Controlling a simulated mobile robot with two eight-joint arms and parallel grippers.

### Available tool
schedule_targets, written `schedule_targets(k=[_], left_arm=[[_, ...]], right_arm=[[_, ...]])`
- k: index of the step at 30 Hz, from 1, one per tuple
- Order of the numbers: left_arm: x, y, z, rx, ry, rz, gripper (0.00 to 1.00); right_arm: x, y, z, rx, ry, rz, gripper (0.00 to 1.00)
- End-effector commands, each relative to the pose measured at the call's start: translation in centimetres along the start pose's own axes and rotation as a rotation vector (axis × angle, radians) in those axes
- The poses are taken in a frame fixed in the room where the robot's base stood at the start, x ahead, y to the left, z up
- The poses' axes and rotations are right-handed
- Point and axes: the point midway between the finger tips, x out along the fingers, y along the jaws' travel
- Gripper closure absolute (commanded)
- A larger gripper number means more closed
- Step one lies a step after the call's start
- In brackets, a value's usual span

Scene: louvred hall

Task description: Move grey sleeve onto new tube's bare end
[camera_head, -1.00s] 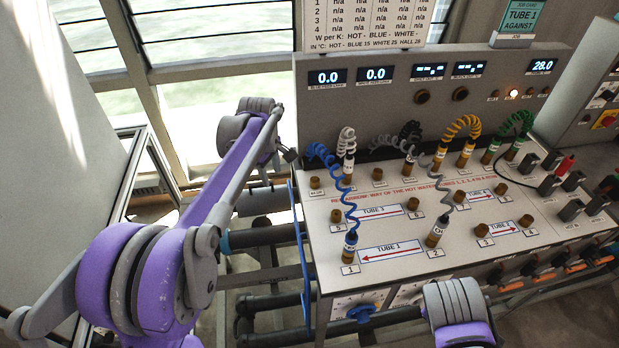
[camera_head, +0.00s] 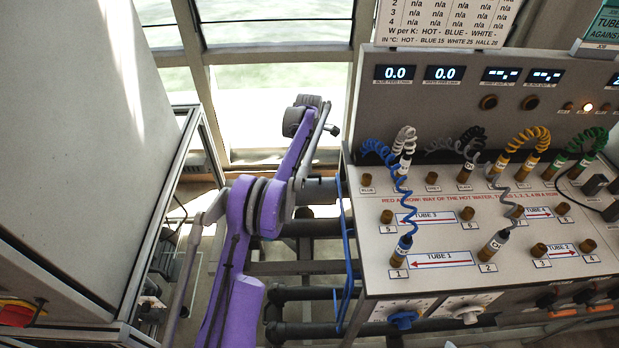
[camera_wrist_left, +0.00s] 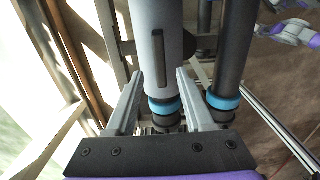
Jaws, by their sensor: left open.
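In the left wrist view the grey sleeve (camera_wrist_left: 158,45) is a thick light grey cylinder with a dark raised bar along it. A tube end with a blue band (camera_wrist_left: 165,107) shows below it in line. My left gripper (camera_wrist_left: 160,74) is open, with one finger on each side of the sleeve's near end; I cannot tell whether they touch it. A parallel dark tube (camera_wrist_left: 232,55) with its own blue band (camera_wrist_left: 225,102) runs to the right. In the head view my left gripper's fingers are not clear. My right gripper is not in view.
The bench (camera_head: 450,275) with coiled hoses and displays stands on the right. Dark pipes (camera_head: 300,294) run low toward its left side. A large grey cabinet (camera_head: 75,130) and a metal frame stand at the left. Windows (camera_head: 280,95) are behind.

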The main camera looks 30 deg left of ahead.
Motion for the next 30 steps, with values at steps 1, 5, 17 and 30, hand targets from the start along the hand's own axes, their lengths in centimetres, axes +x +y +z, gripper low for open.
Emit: schedule_targets(k=[1, 5, 17, 30], left_arm=[[1.2, -0.1, -0.1, 0.0, 0.001, -0.002, 0.47], [3.0, -0.1, -0.1, 0.001, 0.001, -0.002, 0.47], [6.5, -0.1, 0.0, 0.001, 0.0, -0.001, 0.47], [6.6, 0.0, 0.0, 0.001, 0.0, 0.0, 0.47]], right_arm=[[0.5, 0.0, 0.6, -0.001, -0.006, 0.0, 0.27], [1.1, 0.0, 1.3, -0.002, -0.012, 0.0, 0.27], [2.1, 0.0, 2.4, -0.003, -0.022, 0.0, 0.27], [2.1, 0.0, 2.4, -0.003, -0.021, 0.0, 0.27]])
